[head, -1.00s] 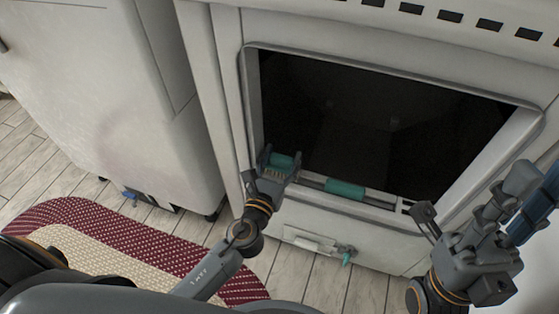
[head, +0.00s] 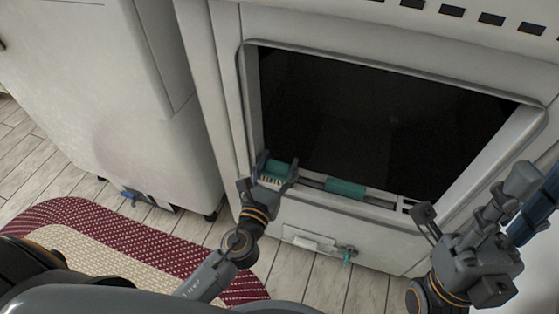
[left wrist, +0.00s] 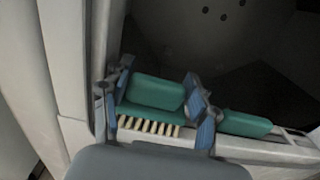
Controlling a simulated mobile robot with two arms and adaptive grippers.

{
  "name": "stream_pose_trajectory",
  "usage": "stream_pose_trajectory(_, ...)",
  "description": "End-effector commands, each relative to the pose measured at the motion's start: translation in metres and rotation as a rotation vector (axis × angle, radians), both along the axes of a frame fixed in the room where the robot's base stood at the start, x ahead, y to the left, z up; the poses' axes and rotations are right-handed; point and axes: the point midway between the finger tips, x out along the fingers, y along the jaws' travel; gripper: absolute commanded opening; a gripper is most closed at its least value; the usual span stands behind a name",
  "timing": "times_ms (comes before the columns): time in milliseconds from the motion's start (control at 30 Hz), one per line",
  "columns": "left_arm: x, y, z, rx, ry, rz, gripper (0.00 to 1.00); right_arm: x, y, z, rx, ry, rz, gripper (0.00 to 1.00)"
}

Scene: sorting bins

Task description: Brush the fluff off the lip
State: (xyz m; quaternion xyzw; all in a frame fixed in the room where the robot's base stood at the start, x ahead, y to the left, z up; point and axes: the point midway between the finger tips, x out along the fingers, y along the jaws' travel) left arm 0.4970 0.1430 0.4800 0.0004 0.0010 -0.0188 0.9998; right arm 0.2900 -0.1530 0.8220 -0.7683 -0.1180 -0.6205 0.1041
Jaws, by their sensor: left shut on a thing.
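My left gripper (head: 270,177) is shut on a green brush (head: 279,168) with pale bristles, at the lower left corner of the dark opening. In the left wrist view the brush (left wrist: 155,92) lies between the blue finger pads, its bristles facing the near side, over the pale lip (left wrist: 75,130). The lip (head: 385,203) runs along the bottom of the opening. A second green piece (head: 345,188) lies along it to the right; I cannot tell whether it joins the brush. I cannot make out fluff. My right gripper (head: 470,205) is open and empty at the lower right.
The white appliance (head: 225,120) frames the dark opening. A white cabinet (head: 100,120) stands at the left. A red and cream rug (head: 100,250) lies on the plank floor. A small teal-tipped item (head: 347,254) shows low on the appliance front.

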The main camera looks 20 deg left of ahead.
Motion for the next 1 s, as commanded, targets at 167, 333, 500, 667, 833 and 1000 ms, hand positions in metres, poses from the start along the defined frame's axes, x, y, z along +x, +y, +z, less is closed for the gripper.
stream_pose_trajectory(167,0.0,0.0,0.001,0.0,-0.001,0.0,0.01,0.0,0.0,0.0,0.0,0.001,0.0,0.26)
stream_pose_trajectory(333,0.004,0.0,0.001,0.0,-0.002,0.001,0.01,0.0,0.0,0.001,0.0,0.001,0.0,0.26)
stream_pose_trajectory(500,0.014,0.0,-0.001,0.0,-0.002,0.001,0.01,0.001,0.0,0.002,-0.001,-0.003,0.0,0.26)
stream_pose_trajectory(667,0.022,0.0,-0.004,0.0,0.0,0.001,0.01,0.001,0.0,0.004,-0.001,-0.009,0.0,0.26)
stream_pose_trajectory(833,0.025,0.0,-0.005,0.0,0.003,0.001,0.01,0.001,0.0,0.005,-0.001,-0.012,0.0,0.26)
stream_pose_trajectory(1000,0.024,0.0,-0.007,0.0,0.005,0.001,0.01,0.001,0.0,0.004,-0.001,-0.011,0.0,0.26)
